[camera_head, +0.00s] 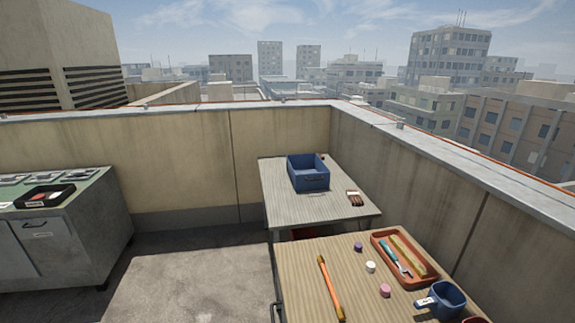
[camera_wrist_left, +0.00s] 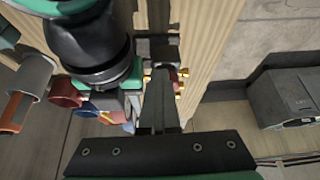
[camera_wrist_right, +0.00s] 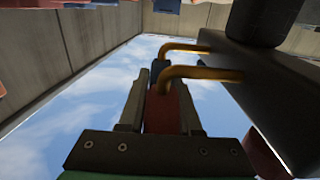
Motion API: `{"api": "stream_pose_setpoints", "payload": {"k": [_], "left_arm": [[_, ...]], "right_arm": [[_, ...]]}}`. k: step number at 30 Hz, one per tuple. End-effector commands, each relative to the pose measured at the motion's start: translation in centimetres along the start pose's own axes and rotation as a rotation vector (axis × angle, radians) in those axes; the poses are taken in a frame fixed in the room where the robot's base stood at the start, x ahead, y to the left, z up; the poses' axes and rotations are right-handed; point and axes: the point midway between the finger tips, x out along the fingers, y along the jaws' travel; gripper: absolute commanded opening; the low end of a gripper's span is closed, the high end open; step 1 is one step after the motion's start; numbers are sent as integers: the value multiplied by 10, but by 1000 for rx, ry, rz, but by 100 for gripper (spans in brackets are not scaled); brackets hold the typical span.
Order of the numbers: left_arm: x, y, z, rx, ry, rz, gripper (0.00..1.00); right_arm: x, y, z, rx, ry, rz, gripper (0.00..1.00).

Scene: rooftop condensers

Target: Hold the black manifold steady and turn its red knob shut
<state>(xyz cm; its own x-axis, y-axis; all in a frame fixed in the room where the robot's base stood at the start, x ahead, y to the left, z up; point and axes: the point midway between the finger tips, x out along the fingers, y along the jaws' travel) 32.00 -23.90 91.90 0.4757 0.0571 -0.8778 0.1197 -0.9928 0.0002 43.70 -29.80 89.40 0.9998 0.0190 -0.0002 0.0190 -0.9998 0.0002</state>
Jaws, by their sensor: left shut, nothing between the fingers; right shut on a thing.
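The black manifold (camera_wrist_right: 275,85) fills the right of the right wrist view, with two bent brass pipes (camera_wrist_right: 200,73) reaching left from it. My right gripper (camera_wrist_right: 165,110) is shut on a red piece (camera_wrist_right: 183,112) between its fingers, beside a pipe's end; I cannot tell if this is the knob. A dark red round part (camera_wrist_right: 262,155) shows at the manifold's lower edge. In the left wrist view my left gripper (camera_wrist_left: 158,75) is shut and empty, in front of a dark block (camera_wrist_left: 165,48) with brass fittings and a small red part (camera_wrist_left: 172,76). Neither gripper is in the head view.
The far table (camera_head: 280,205) bears a blue crate (camera_head: 308,180). A grey cabinet (camera_head: 95,235) stands at left; floor between is clear.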

Motion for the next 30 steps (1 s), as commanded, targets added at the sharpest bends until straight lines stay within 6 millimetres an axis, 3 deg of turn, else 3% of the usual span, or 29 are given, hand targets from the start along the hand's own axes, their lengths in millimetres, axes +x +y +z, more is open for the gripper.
{"api": "stream_pose_setpoints", "payload": {"k": [30], "left_arm": [[1, -21, -3, -3, 3, -2, 0]], "right_arm": [[0, 0, 0, 0, 0, 1, 0]]}}
